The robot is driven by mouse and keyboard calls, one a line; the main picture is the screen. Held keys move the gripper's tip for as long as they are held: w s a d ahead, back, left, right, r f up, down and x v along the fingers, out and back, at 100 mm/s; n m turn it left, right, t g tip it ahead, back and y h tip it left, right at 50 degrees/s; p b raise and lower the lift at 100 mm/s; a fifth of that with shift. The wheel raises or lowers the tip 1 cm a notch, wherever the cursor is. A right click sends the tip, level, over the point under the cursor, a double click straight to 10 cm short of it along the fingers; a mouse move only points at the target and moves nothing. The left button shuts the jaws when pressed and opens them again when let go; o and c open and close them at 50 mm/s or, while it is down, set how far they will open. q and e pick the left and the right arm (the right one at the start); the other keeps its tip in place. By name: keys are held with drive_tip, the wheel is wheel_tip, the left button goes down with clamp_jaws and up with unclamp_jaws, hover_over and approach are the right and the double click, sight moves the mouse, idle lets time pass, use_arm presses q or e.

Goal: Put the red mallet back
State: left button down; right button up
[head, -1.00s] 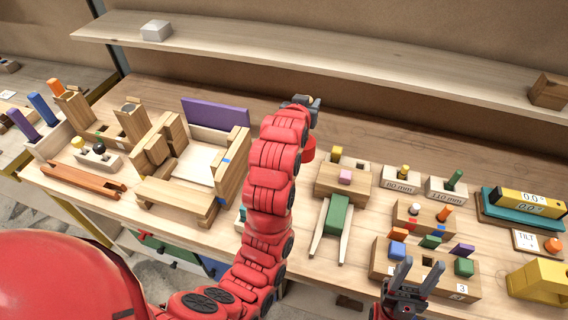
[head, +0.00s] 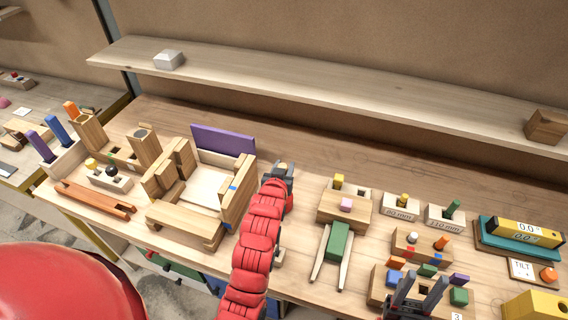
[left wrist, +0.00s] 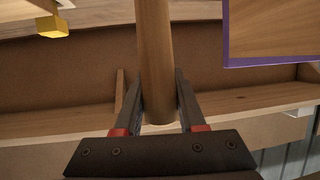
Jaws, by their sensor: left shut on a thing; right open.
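My left gripper (head: 281,171) is shut on a round wooden handle, seen in the left wrist view (left wrist: 155,60), where it stands between the two fingers. I take this handle to be the red mallet's. Its red head cannot be told apart from my red arm in the head view and is out of the left wrist view. In the head view the gripper is over the bench, right of the wooden frame with the purple panel (head: 222,140). My right gripper (head: 422,287) is open and empty, over the numbered block (head: 457,297) at the front right.
A long shelf (head: 300,85) runs behind the bench, with a white block (head: 169,59) on it. Bare bench shows behind my left gripper.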

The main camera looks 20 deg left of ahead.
use_arm(q)
drive_tip(key=shift+f, duration=0.1)
drive_tip(key=shift+f+b, duration=0.15)
drive_tip(key=shift+b, duration=0.15)
drive_tip(key=c, duration=0.5)
unclamp_jaws()
